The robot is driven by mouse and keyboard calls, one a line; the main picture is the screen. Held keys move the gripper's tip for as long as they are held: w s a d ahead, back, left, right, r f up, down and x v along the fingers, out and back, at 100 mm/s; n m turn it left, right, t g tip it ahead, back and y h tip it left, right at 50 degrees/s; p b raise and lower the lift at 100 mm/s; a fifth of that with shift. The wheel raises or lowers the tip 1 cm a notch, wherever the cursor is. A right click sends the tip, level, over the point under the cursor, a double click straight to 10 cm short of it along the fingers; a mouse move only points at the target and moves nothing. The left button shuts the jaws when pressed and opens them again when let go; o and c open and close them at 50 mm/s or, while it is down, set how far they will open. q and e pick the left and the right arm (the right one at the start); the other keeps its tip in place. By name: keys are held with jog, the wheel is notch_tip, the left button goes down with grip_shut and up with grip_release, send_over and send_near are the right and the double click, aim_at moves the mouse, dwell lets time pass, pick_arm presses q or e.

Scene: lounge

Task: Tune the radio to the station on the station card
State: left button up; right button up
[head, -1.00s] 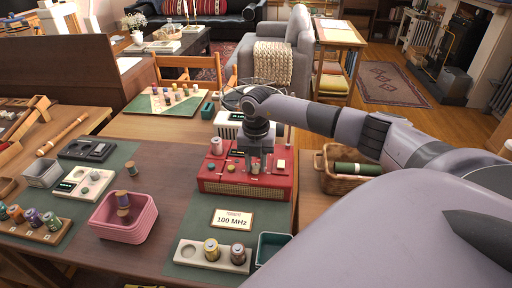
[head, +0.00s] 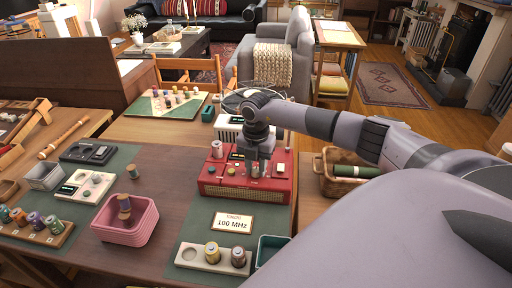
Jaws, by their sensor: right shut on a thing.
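The red radio (head: 244,187) stands on the table in the middle of the head view. Its top carries a dark display, several knobs and a pale square button. The station card (head: 233,222) lies in front of it and reads 100 MHz. My right gripper (head: 256,170) points down over the radio's top and is shut on a small knob there. The gripper's body hides part of the display, so I cannot read its figures. My left gripper is not in the view.
A pale tray (head: 190,255) with two battery-like cylinders and a green box (head: 272,250) stand in front of the card. A pink basket (head: 125,222) is to the left. A wicker basket (head: 330,183) is right of the radio. A white device (head: 229,124) stands behind.

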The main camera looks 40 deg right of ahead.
aim_at(257, 169)
jog(key=o, duration=1.1)
jog(key=shift+c, duration=0.2)
jog(key=shift+r, duration=0.1)
notch_tip(257, 169, up, 7)
jog(key=shift+r+b, duration=0.1)
jog(key=shift+b, duration=0.35)
